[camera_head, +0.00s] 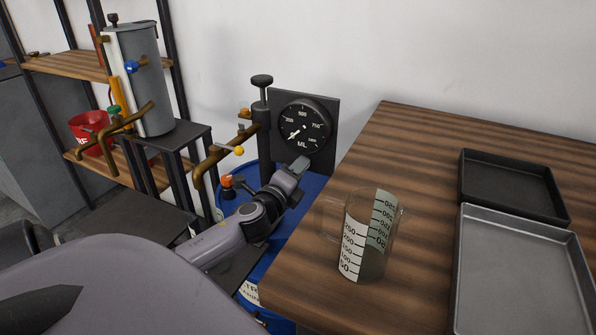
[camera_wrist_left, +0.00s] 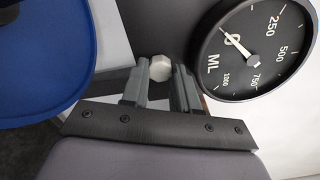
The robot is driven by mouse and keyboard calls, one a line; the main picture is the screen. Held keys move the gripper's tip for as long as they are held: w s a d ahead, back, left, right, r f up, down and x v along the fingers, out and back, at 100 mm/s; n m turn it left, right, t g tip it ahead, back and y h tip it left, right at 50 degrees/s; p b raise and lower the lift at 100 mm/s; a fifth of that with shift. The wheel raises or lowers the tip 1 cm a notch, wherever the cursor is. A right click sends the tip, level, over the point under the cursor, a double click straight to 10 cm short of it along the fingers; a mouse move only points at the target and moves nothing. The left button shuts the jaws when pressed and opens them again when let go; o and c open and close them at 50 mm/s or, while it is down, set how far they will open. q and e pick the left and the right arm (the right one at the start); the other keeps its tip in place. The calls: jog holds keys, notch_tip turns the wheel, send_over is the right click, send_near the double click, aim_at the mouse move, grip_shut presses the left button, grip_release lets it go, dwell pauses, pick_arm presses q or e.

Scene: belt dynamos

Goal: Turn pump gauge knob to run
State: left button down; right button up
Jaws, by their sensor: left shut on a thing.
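The pump gauge (camera_head: 305,120) is a round black dial marked ML on a dark back plate. It also shows in the left wrist view (camera_wrist_left: 255,50), where its needle points away from the higher numbers. A pale faceted knob (camera_wrist_left: 160,67) sits beside the dial in the left wrist view. My left gripper (camera_head: 298,168) is just below the dial in the head view, and its fingers (camera_wrist_left: 160,82) are shut on the knob from both sides. In the head view the gripper hides the knob. My right gripper is not in view.
A glass measuring jug (camera_head: 375,250) stands on the wooden table (camera_head: 420,140) to the right. A blue drum (camera_head: 310,187) is under the gauge. Brass pipes (camera_head: 207,165) and a grey tank (camera_head: 145,80) stand left.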

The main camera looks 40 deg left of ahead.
pick_arm(q)
jog(key=n, duration=0.4)
jog(key=shift+n, duration=0.3)
dwell(0.3)
jog(key=c, duration=0.8)
grip_release()
jog(key=shift+c, duration=0.2)
jog(key=v, duration=0.7)
jog(key=shift+p, duration=0.3)
jog(key=shift+s, duration=0.1)
